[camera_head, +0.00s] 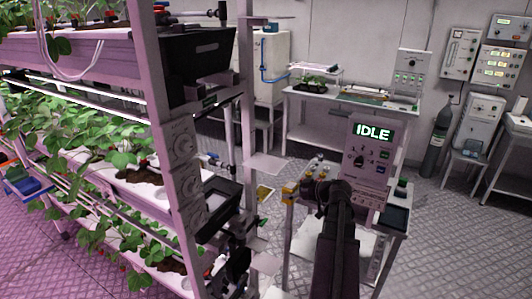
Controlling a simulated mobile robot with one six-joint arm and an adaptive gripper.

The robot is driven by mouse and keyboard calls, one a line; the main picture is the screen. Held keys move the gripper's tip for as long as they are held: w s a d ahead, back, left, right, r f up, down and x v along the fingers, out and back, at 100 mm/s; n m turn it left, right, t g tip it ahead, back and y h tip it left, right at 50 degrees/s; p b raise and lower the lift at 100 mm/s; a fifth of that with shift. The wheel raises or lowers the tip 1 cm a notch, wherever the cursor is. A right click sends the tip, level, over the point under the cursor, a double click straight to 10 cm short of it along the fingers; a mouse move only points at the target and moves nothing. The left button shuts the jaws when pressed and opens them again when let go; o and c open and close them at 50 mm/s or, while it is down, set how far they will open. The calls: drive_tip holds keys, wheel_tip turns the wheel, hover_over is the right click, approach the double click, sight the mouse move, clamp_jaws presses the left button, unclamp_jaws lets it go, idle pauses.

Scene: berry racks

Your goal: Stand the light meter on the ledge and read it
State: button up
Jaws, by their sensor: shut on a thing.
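My dark arm reaches up from the bottom centre. My gripper (328,190) is at its far end, in front of the small bench, seen from behind. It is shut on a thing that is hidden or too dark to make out. I cannot pick out the light meter for certain. A grey panel with a green IDLE display (373,132) and knobs stands upright just beyond and right of my gripper. Small pale plates jut from the rack post, an upper one (265,165) and a lower one (265,263). I cannot tell whether either is the ledge.
The berry rack (176,150) with leafy plants fills the left. The small bench (396,222) carries yellow-topped items and a dark tray. A white table (300,97) and a gas cylinder (440,128) stand behind. The patterned floor (450,250) at right is clear.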

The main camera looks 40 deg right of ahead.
drive_tip(key=shift+n+y, duration=0.3)
drive_tip(key=shift+n, duration=0.1)
drive_tip(key=r+p, duration=0.3)
drive_tip(key=r, duration=0.1)
drive_tip(key=r+p, duration=0.4)
drive_tip(key=a+r+p, duration=0.1)
drive_tip(key=r+p, duration=0.2)
drive_tip(key=r, duration=0.1)
drive_tip(key=shift+r+p, duration=0.1)
drive_tip(key=shift+p, duration=0.3)
drive_tip(key=b, duration=0.1)
hover_over(269, 164)
drive_tip(key=s, duration=0.2)
drive_tip(key=shift+s+a+f, duration=0.2)
drive_tip(key=shift+f, duration=0.5)
drive_tip(key=shift+w+d, duration=0.15)
drive_tip(key=shift+w, duration=0.3)
drive_tip(key=shift+w+d+f+b, duration=0.15)
drive_tip(key=shift+w+b, duration=0.1)
drive_tip(key=shift+w, duration=0.25)
drive_tip(key=shift+w+d+f+b, duration=0.15)
drive_tip(key=shift+w+b, duration=0.1)
drive_tip(key=shift+w, duration=0.2)
drive_tip(key=shift+s+a+f+b, duration=0.1)
drive_tip(key=shift+f+b, duration=1.45)
